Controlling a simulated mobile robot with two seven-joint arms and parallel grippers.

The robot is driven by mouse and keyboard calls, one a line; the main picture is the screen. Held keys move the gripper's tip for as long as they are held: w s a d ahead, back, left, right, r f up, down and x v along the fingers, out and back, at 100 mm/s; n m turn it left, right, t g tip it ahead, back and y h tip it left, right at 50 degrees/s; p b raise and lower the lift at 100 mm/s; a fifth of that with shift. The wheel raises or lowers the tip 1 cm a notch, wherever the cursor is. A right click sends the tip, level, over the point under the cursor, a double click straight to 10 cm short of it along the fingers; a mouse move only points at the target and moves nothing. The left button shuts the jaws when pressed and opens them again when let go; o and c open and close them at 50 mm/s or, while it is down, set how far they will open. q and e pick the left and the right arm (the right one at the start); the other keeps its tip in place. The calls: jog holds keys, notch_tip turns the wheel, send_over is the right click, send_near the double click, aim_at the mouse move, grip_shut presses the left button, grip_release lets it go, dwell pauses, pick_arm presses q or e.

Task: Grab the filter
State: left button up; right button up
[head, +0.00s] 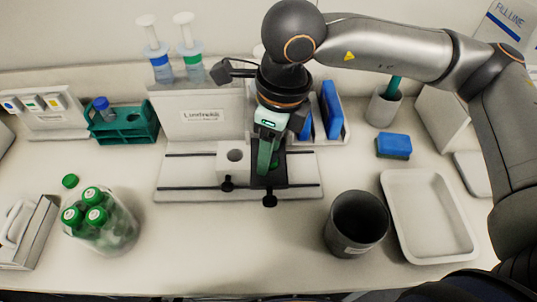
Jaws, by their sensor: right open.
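My right gripper (266,165) reaches down from above onto the right part of a pale platform (185,185). It is over a dark block (262,182) on that platform, with a green narrow part between or along its fingers. The gripper is open. I cannot tell clearly which piece is the filter; the gripper and wrist hide much of the dark block. My left gripper is not in view.
A jar of green-capped tubes (101,236) stands front left, a teal rack (122,130) behind it. A dark round bin (355,224) and a white tray (427,256) are at right, with a blue sponge (394,145) behind. The front middle bench is clear.

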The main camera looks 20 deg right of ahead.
jog(key=shift+c, duration=0.4)
grip_shut()
